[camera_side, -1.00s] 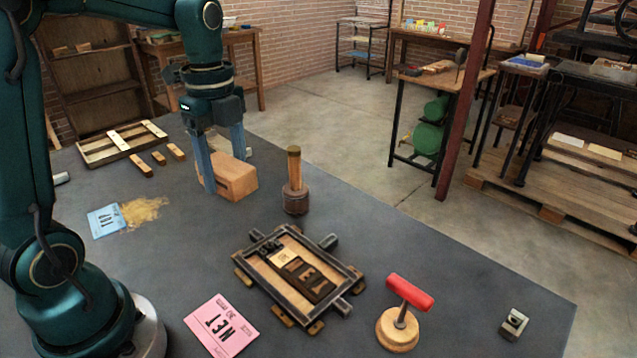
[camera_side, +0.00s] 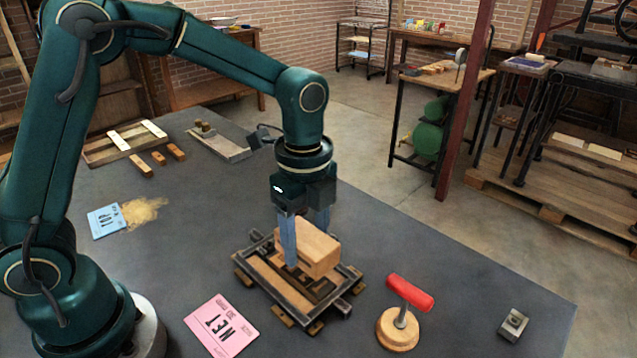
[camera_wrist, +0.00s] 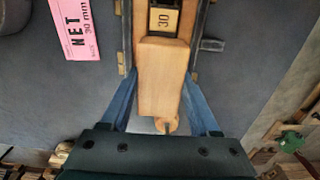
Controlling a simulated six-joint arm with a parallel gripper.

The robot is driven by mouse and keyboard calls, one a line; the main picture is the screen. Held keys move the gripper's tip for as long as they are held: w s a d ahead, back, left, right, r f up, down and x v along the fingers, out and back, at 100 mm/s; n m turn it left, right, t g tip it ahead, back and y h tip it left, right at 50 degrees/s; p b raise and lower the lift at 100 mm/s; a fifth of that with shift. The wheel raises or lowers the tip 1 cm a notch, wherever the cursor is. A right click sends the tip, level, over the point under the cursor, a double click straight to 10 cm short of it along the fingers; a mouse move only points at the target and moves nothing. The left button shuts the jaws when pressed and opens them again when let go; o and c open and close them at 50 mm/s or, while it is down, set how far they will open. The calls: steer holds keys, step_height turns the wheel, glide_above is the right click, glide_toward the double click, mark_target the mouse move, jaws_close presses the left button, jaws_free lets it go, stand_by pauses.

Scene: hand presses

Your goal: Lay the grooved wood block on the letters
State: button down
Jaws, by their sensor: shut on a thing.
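The wood block (camera_side: 308,248) is between the two blue fingers of my gripper (camera_side: 305,250), which is shut on it. It is over the letters (camera_side: 318,288) inside the dark metal frame (camera_side: 285,300); a dark strip of them shows below it. I cannot tell whether the block touches them. In the wrist view the block (camera_wrist: 163,75) lies lengthwise between the fingertips of my gripper (camera_wrist: 160,88) and hides most of the letters. A piece marked 30 (camera_wrist: 163,20) shows beyond its far end. The groove is not clearly visible.
A red-handled round wooden tool (camera_side: 400,325) stands right of the frame. A pink NET card (camera_side: 221,325) lies left of it, a blue card (camera_side: 105,221) farther back. A small metal block (camera_side: 513,324) is at the far right. A tray (camera_side: 225,146) lies behind.

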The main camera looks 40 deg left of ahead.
steer(key=shift+f, duration=2)
steer(key=shift+f, duration=0.1)
steer(key=shift+c, duration=0.6)
jaws_free()
